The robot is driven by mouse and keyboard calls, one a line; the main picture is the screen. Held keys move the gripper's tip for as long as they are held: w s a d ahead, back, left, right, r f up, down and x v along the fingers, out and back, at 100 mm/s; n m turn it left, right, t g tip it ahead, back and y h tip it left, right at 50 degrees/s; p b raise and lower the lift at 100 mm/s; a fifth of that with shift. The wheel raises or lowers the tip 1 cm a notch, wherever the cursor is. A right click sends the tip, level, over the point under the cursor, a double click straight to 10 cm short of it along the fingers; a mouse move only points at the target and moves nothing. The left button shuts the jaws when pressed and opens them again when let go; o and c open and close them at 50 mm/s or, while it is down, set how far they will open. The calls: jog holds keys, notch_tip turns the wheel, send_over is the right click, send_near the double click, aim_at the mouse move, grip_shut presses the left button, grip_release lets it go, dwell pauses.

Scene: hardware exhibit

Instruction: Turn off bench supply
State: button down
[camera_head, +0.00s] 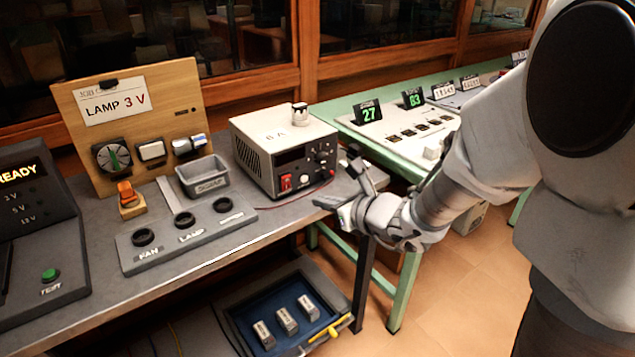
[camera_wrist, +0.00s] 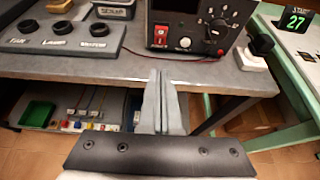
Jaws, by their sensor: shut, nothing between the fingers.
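The bench supply (camera_head: 284,148) is a pale metal box with a dark front panel, standing at the right end of the grey bench. Its red switch (camera_head: 286,182) is at the lower left of the panel, beside a round white button. In the wrist view the supply's front (camera_wrist: 195,14) fills the top middle, with the red switch (camera_wrist: 160,35) just above the bench edge. I cannot tell the switch's position. My gripper (camera_wrist: 163,74) is shut and empty, in front of the bench edge and apart from the supply. In the head view my gripper (camera_head: 327,202) is right of the switch.
A control strip (camera_head: 187,231) with several dark round knobs lies on the bench, left of the supply. A grey bin (camera_head: 203,177) stands behind it. A black knob on a white base (camera_wrist: 251,58) sits right of the supply. A green table (camera_head: 398,147) stands beyond.

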aim_at(287, 183)
jog(key=x, duration=0.3)
jog(key=r+b+x, duration=0.1)
jog(key=x, duration=0.5)
jog(key=shift+w+a+r+b, duration=0.25)
jog(key=shift+w+a+b, duration=0.1)
jog(key=shift+w+a, duration=0.05)
jog(key=shift+w+a+r, duration=0.25)
jog(key=shift+w+a, duration=0.15)
jog(key=shift+w, duration=0.2)
